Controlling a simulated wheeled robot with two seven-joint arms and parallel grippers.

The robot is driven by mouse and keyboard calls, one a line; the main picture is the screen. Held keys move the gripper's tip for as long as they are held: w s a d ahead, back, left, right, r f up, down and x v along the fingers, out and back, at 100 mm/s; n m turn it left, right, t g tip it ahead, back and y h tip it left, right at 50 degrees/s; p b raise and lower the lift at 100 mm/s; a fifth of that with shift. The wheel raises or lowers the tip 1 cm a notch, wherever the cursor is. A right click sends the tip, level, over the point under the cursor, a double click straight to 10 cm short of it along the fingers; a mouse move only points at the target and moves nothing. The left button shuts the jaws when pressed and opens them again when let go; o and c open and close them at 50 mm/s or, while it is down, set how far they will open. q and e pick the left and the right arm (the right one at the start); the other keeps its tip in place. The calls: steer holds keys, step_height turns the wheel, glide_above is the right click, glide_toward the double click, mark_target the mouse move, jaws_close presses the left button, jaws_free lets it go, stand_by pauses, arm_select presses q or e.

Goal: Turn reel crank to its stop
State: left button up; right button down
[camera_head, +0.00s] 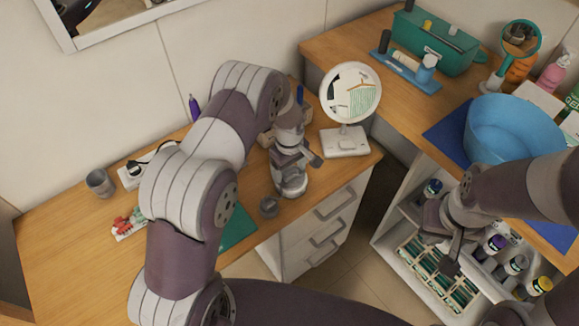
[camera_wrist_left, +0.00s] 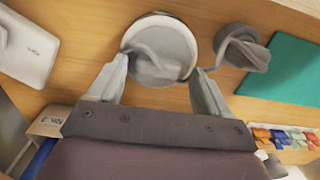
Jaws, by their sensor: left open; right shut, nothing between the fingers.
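A round pale grey reel (camera_wrist_left: 160,75) stands on the wooden worktop, and it also shows in the head view (camera_head: 291,184). A grey crank arm (camera_wrist_left: 165,42) lies across its top, partly in shadow. My left gripper (camera_wrist_left: 161,68) is open above the reel, with one finger at each side of it; I cannot tell whether either touches. In the head view the left gripper (camera_head: 297,160) covers much of the crank.
A small dark grey cup-like piece (camera_wrist_left: 248,48) stands close beside the reel, near a green mat (camera_wrist_left: 285,70). A round mirror (camera_head: 345,141) stands behind to the right. A blue basin (camera_head: 510,132) is by my right arm.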

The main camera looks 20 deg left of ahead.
arm_select(q)
steer(key=shift+w+d+f, duration=0.1)
steer(key=shift+c, duration=0.6)
steer(key=c, duration=0.9)
steer(key=m, duration=0.4)
steer(key=shift+w+m, duration=0.15)
steer(key=shift+m, duration=0.25)
steer(key=o, duration=1)
